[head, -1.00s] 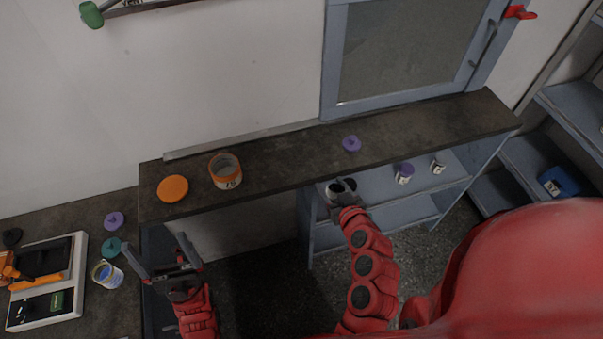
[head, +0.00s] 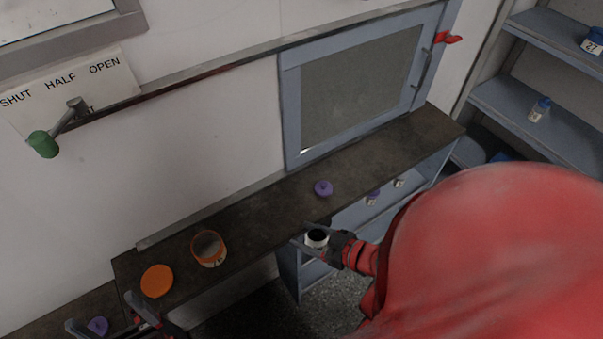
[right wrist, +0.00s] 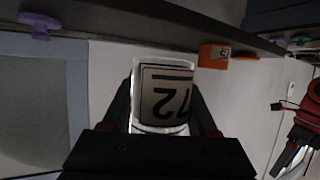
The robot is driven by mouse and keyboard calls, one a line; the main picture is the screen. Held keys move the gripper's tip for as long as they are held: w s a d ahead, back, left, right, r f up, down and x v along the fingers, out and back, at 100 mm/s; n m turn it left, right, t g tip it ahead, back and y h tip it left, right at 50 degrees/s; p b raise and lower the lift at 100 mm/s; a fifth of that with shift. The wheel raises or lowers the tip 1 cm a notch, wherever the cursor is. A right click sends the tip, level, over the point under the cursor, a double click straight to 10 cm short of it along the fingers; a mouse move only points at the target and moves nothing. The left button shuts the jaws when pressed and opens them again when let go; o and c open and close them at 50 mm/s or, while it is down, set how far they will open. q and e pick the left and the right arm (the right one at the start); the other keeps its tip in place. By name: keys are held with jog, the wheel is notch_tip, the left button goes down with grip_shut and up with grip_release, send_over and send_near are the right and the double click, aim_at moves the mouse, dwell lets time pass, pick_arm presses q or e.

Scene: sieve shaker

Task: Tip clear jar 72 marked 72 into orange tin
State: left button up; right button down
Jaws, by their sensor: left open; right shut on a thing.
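The clear jar 72 (head: 316,238) is in my right gripper (head: 318,246), just off the front edge of the dark shelf. The right wrist view shows the jar (right wrist: 163,98) between the fingers, its white label reading 72. Its top looks open and dark in the head view; what it holds cannot be made out. The orange tin (head: 209,249) stands open on the shelf, left of the jar; it also shows in the right wrist view (right wrist: 213,56). My left gripper (head: 104,314) is open and empty at the lower left, below an orange lid (head: 157,281).
The dark shelf (head: 262,222) is clear between the orange tin and a purple lid (head: 323,188). Small jars (head: 372,197) stand on the blue shelving below. A green-knobbed lever (head: 43,144) sticks out from the wall.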

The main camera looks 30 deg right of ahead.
notch_tip(320, 180, up, 6)
jog(key=p, duration=0.6)
jog(key=w+a+m+t+b, duration=0.5)
jog(key=w+a+m+b, duration=0.2)
jog(key=a+m+b, duration=0.3)
jog(key=w+a+m+t+y+b, duration=0.1)
jog(key=w+a+m+t+b, duration=0.3)
jog(key=a+b, duration=1.3)
jog(key=w+f+m+b, duration=0.1)
jog(key=w+m+b, duration=0.1)
jog(key=w+m, duration=0.2)
jog(key=shift+w+m+t, duration=0.15)
jog(key=shift+m+t, duration=0.25)
jog(key=shift+m, duration=1.2)
dwell(1.1)
